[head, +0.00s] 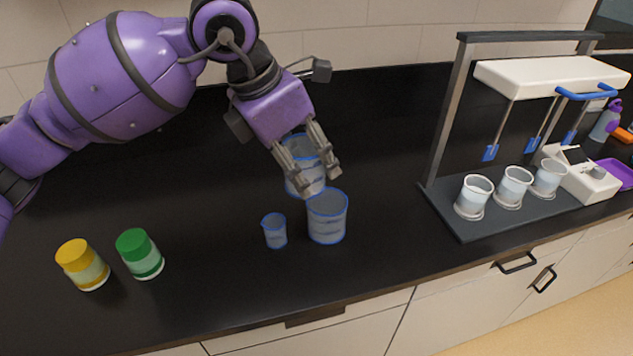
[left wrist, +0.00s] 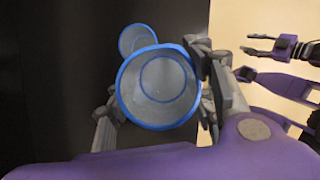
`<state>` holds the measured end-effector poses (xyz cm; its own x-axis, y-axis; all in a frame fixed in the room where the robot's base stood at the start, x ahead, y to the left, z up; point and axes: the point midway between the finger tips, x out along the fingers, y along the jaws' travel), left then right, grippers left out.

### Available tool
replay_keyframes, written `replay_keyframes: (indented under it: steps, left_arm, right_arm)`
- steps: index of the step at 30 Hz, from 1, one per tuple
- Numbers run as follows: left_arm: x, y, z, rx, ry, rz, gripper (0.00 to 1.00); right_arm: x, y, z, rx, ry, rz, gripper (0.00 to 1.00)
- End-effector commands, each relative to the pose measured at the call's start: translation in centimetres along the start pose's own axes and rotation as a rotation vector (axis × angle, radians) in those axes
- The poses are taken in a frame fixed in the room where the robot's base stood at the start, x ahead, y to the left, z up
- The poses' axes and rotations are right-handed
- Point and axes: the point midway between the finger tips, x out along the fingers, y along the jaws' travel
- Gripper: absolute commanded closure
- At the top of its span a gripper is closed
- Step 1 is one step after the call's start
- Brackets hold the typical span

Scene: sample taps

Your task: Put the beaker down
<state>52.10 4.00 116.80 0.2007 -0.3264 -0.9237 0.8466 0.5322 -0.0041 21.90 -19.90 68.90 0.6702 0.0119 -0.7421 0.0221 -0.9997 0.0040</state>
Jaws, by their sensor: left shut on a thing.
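My left gripper (head: 308,172) is shut on a clear, blue-rimmed beaker (head: 303,178), with a finger on either side. The held beaker is about upright; whether its base touches the counter cannot be told. In the left wrist view I look into this beaker (left wrist: 158,88) between the fingers of the left gripper (left wrist: 158,105). A similar beaker (head: 327,218) stands just in front of it and hides part of its lower side. A smaller beaker (head: 274,231) stands to the left of that one. Another blue rim (left wrist: 135,38) shows beyond the held beaker in the left wrist view.
A yellow-capped jar (head: 83,265) and a green-capped jar (head: 140,254) stand at the front left. A tap stand (head: 455,213) with several white-rimmed cups is on the right. The black counter (head: 390,140) is bare between beakers and stand. My other arm's gripper (left wrist: 258,45) shows at the right.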

Motion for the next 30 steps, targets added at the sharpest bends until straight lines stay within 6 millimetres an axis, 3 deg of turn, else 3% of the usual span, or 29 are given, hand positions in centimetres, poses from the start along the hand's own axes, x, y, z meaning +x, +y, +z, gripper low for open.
replay_keyframes:
  steps: [3, 9, 17, 24, 30]
  left_arm:
    - [2.0, 2.2, 1.3, -0.003, 0.001, -0.001, 0.74]
    - [6.0, 4.3, 1.6, 0.0, 0.0, -0.003, 0.74]
    - [7.8, 5.3, 1.8, 0.001, 0.0, -0.002, 0.74]
    - [10.8, 5.7, 0.8, 0.001, 0.001, -0.002, 0.74]
    - [11.2, 5.7, 0.7, 0.002, -0.001, 0.0, 0.74]
  right_arm:
    - [-0.1, 0.1, -0.2, -0.003, 0.001, -0.001, 0.6]
    - [-0.1, 0.2, 0.1, -0.011, -0.005, -0.001, 0.6]
    - [-0.1, 0.4, 0.4, -0.015, -0.009, -0.001, 0.6]
    - [-0.2, 0.4, 0.1, -0.012, -0.004, 0.0, 0.6]
    - [-0.1, 0.1, 0.0, -0.003, -0.002, 0.0, 0.6]
